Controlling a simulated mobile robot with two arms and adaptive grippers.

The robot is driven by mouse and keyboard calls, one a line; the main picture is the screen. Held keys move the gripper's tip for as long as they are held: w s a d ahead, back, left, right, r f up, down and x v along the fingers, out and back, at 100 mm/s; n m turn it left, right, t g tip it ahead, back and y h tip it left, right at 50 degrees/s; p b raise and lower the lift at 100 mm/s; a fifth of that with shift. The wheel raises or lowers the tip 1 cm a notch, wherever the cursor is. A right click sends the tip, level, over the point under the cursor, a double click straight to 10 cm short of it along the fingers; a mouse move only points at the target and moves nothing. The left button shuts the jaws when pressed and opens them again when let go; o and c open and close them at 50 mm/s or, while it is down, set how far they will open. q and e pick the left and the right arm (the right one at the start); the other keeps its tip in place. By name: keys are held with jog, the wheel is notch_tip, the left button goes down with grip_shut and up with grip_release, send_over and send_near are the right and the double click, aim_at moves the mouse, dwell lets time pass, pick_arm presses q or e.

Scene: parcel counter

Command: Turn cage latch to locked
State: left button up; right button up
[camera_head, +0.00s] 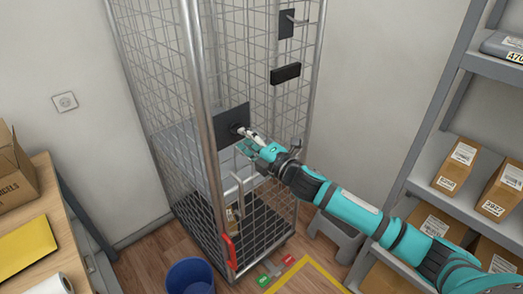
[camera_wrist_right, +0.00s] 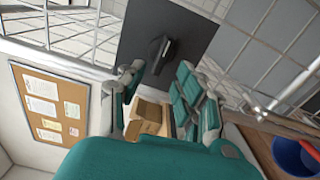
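The wire roll cage (camera_head: 205,90) stands upright in the middle of the head view. Its latch is a dark square plate (camera_head: 226,117) with a dark handle (camera_head: 237,128). In the right wrist view the plate (camera_wrist_right: 190,32) carries the dark handle (camera_wrist_right: 163,50) just beyond the fingertips. My right gripper (camera_head: 250,140) is at the cage front, right beside the handle. In the right wrist view the gripper (camera_wrist_right: 160,82) has its fingers apart, with nothing held between them. I cannot tell whether a finger touches the handle. My left gripper is out of view.
Another dark bar (camera_head: 285,73) and a small plate with a lever (camera_head: 287,23) are higher on the cage. A shelf with parcels (camera_head: 460,165) stands at right, a grey stool (camera_head: 337,235) below my arm, a blue bin (camera_head: 190,276) in front, a wooden table (camera_head: 50,215) at left.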

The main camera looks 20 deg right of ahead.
jog(key=v, duration=0.9)
jog(key=shift+d, duration=0.1)
